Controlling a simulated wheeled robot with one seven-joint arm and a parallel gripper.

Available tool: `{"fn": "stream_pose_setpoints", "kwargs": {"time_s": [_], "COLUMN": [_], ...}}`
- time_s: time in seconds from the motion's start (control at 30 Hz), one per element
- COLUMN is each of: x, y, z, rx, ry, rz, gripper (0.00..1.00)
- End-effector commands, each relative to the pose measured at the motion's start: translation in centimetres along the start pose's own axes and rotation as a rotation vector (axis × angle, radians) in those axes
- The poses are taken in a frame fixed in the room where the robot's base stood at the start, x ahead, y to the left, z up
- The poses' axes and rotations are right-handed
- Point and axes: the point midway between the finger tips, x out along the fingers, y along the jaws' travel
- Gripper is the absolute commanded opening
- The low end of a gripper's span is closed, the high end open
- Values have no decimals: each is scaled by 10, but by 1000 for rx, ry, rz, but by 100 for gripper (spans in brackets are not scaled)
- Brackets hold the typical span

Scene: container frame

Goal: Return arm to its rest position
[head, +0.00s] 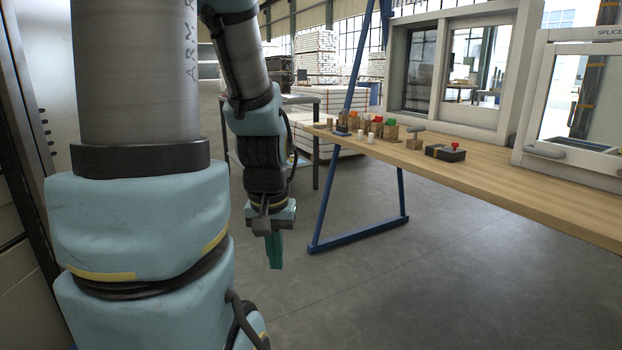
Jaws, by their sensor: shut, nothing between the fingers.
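My gripper (274,250) hangs at the end of my arm, left of the middle of the head view. It points down over the bare grey floor. Its green fingers are together and nothing shows between them. My large arm links fill the left of the view and hide what is behind them. The gripper is apart from the wooden workbench (480,178), which is to its right.
A blue trestle leg (357,234) stands under the bench, right of my gripper. Small blocks and a black box with a red knob (445,153) lie on the bench. Window frames (508,128) stand behind. A dark table (316,150) is behind my arm. The floor at front right is clear.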

Motion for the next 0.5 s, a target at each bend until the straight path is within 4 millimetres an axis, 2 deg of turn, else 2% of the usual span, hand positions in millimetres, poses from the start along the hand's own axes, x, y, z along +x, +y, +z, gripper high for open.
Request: {"fn": "stream_pose_setpoints", "kwargs": {"time_s": [0.03, 0.3, 0.5], "x": [-33, -115, -164], "y": [0, 0, 1], "z": [-5, -16, -23], "rx": [0, 1, 1], "ry": [0, 0, 0], "rz": [0, 0, 0], "gripper": [0, 0, 0]}}
